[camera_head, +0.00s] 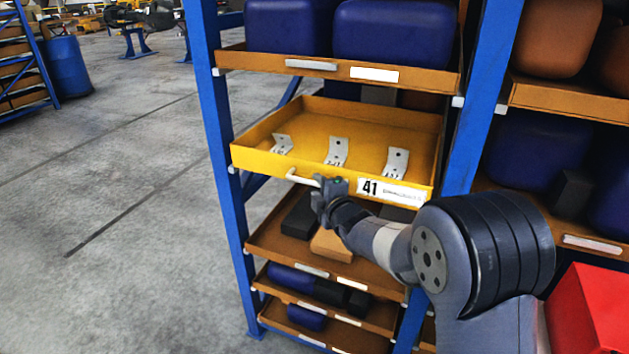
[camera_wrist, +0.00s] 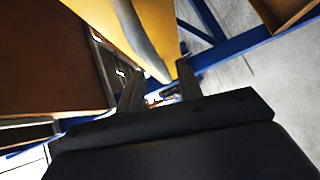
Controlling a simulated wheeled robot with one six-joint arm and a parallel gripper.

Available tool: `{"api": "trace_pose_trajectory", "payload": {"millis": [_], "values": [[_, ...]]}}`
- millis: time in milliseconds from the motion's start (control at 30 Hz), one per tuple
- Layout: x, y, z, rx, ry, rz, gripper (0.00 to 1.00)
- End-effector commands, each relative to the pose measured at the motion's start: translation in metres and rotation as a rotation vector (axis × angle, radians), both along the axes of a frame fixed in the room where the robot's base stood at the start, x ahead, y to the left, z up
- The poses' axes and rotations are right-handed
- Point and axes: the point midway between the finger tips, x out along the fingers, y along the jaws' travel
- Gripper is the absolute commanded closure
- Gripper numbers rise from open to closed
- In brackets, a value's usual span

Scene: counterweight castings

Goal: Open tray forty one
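Tray forty one (camera_head: 300,165) is a yellow tray in the blue rack, with a white label reading 41 on its front. Its inside shows from above and holds three pale angle brackets (camera_head: 337,150). I cannot tell how far it stands out of the rack. A pale bar handle (camera_head: 300,179) is on its front, left of the label. My gripper (camera_head: 320,184) is at the right part of this handle. In the wrist view, the fingers (camera_wrist: 160,88) stand apart with the handle (camera_wrist: 143,42) reaching toward the gap between them. I cannot tell whether they touch it.
A brown tray with blue blocks (camera_head: 395,35) is above, and brown trays with dark blocks (camera_head: 300,218) are below. The blue rack post (camera_head: 222,150) stands at left. A red box (camera_head: 590,310) is at lower right. The floor at left is open.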

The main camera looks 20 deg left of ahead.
Motion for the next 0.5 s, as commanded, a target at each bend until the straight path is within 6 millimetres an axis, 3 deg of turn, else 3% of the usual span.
{"api": "trace_pose_trajectory", "payload": {"millis": [200, 500], "values": [[0.017, 0.015, -0.003, 0.000, 0.001, 0.000, 0.66], [0.022, 0.019, -0.005, 0.000, 0.001, -0.001, 0.66]]}}
